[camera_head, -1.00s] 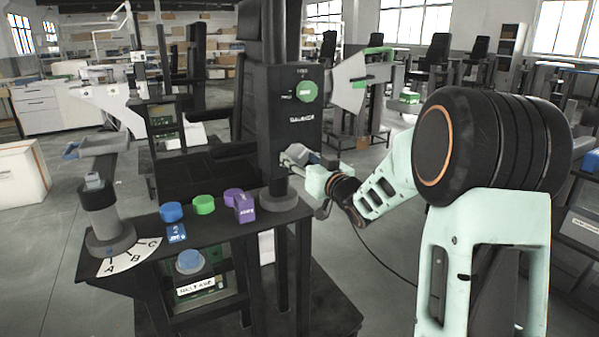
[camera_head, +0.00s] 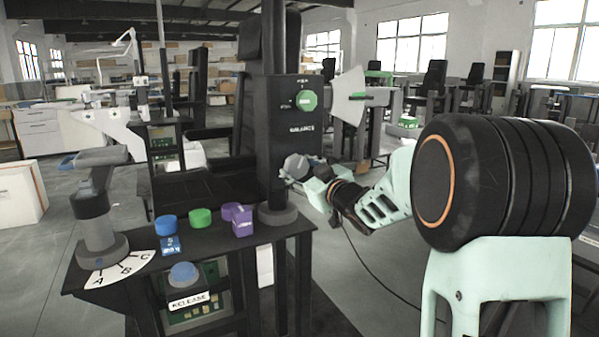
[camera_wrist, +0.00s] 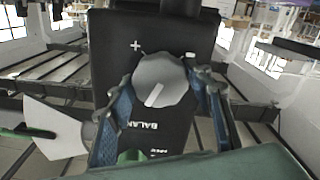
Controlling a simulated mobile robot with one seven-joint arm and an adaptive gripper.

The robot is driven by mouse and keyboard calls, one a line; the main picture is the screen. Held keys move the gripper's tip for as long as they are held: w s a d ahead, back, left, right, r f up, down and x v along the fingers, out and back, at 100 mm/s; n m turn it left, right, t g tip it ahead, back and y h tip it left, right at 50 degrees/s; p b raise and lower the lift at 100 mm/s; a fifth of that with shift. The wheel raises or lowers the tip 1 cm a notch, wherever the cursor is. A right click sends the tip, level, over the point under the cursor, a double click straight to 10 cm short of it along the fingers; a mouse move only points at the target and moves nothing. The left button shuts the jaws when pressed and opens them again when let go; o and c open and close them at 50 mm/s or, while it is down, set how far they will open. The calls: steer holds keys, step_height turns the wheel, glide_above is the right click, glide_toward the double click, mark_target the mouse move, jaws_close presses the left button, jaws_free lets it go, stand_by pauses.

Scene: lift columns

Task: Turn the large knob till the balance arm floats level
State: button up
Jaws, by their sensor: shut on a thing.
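The large knob (camera_head: 295,167) is a grey disc low on the front of the black column marked BALANCE (camera_head: 290,115). In the wrist view the knob (camera_wrist: 160,80) shows a white line slanting down-left, with a plus mark above left and a minus mark above right. My gripper (camera_wrist: 163,82) has its two blue-sided fingers on either side of the knob, shut on it. The balance arm (camera_head: 378,97) is a grey bar right of the column, by a white fan-shaped plate (camera_head: 346,97). It looks close to level; exact level cannot be told.
A green knob (camera_head: 306,100) sits higher on the column. The black bench (camera_head: 215,245) holds blue, green and purple pieces, and a grey lever (camera_head: 95,205) over an A-B-C dial. A cable hangs below my wrist.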

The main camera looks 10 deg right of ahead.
steer(key=o, duration=1.1)
steer(key=shift+s, duration=0.15)
steer(key=v, duration=1.1)
steer(key=shift+s+d, duration=0.15)
steer(key=shift+s, duration=0.2)
